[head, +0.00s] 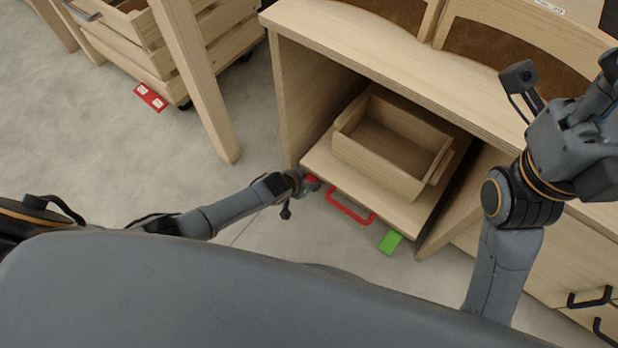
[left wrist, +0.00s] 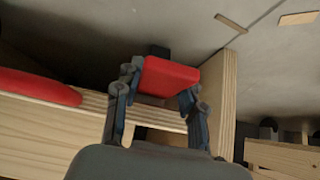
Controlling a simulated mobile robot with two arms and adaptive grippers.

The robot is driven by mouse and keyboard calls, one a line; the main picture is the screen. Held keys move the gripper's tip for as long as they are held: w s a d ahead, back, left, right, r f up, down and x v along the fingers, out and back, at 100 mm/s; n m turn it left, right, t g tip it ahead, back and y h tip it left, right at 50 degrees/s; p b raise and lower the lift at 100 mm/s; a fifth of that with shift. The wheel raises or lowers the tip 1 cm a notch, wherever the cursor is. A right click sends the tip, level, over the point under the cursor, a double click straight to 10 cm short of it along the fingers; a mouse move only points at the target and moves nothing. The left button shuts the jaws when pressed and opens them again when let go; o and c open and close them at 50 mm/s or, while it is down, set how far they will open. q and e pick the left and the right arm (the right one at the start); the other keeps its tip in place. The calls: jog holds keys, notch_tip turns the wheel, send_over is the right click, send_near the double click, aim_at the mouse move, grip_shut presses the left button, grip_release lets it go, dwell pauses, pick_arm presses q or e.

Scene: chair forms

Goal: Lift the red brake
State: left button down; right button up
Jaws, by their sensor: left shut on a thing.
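The red brake (head: 311,183) is a small red block at the left front corner of a low wooden pull-out shelf. In the left wrist view the red brake (left wrist: 168,77) sits between the two fingers of my left gripper (left wrist: 160,90), which is shut on it. In the head view my left gripper (head: 302,184) reaches it from the left and partly hides it. My right gripper (head: 600,90) is at the right edge, above the desk; its fingers do not show clearly.
The shelf (head: 400,212) carries an open wooden box (head: 385,150) and has a red handle (head: 350,205) and a green brake (head: 390,242) at its front. A slatted wooden cart (head: 200,60) with a labelled red brake (head: 150,97) stands at upper left. Floor between is clear.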

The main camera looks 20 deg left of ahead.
dwell(0.3)
pick_arm(q)
jog(key=c, duration=0.8)
grip_release()
jog(key=shift+o, duration=0.2)
jog(key=shift+r, duration=0.1)
jog(key=v, duration=1.1)
jog(key=shift+s+r, duration=0.2)
jog(key=shift+r, duration=0.15)
jog(key=shift+a, duration=0.1)
